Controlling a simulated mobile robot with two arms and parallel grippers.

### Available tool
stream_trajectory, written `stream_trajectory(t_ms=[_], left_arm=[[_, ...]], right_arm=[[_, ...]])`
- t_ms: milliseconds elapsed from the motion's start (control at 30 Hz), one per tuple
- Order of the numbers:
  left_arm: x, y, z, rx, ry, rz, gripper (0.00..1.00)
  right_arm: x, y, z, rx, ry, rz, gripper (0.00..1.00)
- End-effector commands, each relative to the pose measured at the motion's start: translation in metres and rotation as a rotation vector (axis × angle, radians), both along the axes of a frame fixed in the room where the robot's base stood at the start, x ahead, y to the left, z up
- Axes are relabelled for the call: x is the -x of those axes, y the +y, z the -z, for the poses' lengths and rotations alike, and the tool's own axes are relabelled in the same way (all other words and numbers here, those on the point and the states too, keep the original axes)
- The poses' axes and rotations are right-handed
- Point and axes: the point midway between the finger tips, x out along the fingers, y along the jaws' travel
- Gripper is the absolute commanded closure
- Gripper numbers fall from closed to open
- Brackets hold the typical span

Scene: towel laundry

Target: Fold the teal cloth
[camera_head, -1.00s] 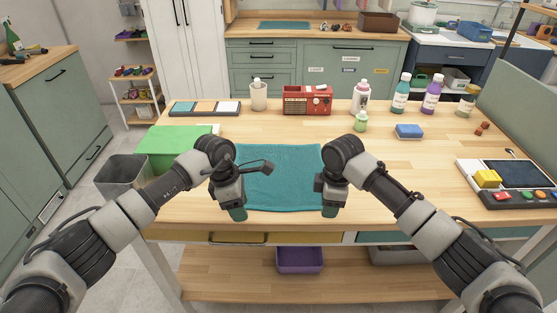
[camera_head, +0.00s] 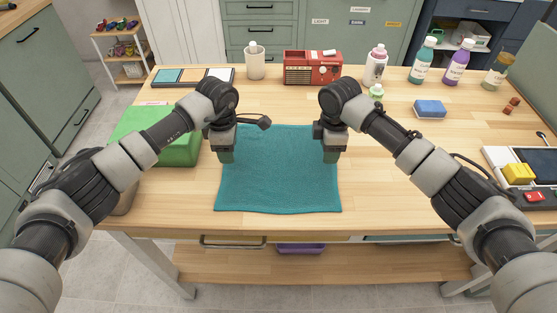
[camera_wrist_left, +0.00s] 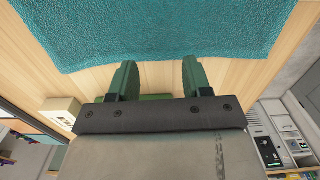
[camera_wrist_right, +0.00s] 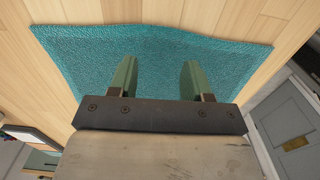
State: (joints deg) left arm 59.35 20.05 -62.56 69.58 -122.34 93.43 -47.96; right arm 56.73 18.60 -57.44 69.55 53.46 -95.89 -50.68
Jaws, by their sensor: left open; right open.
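The teal cloth (camera_head: 278,180) lies flat and spread out near the front middle of the wooden table. It also shows in the left wrist view (camera_wrist_left: 170,28) and in the right wrist view (camera_wrist_right: 150,60). My left gripper (camera_head: 226,157) is at the cloth's left edge, toward its upper half. In the left wrist view its two green fingers (camera_wrist_left: 155,80) are apart with nothing between them. My right gripper (camera_head: 331,157) is at the cloth's right edge. In the right wrist view its fingers (camera_wrist_right: 158,80) are apart and empty. Contact with the cloth cannot be told.
A green box-like block (camera_head: 165,135) stands left of the cloth. A blue sponge (camera_head: 430,108) lies to the right. The table in front of the sponge is clear.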

Motion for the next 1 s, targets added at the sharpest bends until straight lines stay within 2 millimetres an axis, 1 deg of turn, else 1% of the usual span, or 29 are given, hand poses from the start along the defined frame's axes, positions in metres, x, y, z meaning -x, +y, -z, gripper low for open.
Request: stream_trajectory(t_ms=[33,100,200,300,633,733,800,1000], left_arm=[[0.001,0.000,0.009,0.000,0.004,-0.001,0.51],[0.000,-0.001,0.017,0.001,0.003,0.000,0.51],[0.000,0.000,0.027,0.001,0.002,0.000,0.51],[0.000,0.000,0.031,0.001,0.001,0.000,0.51],[0.000,0.000,0.033,0.001,0.000,0.000,0.51],[0.000,0.000,0.037,0.001,0.000,0.000,0.51],[0.000,0.000,0.035,0.001,0.000,0.000,0.51],[0.000,0.000,0.037,0.001,0.001,0.000,0.51]], right_arm=[[0.000,0.000,0.008,0.001,0.002,0.000,0.51],[0.000,0.000,0.017,0.000,0.002,0.001,0.51],[0.000,0.000,0.026,0.001,0.001,0.001,0.51],[0.000,0.000,0.031,0.001,0.000,0.001,0.51],[0.000,0.000,0.033,0.000,-0.001,0.000,0.51],[0.000,0.000,0.037,0.000,-0.001,0.000,0.51],[0.000,0.000,0.035,0.000,-0.001,0.000,0.51],[0.000,0.000,0.035,0.000,0.000,0.000,0.51]])
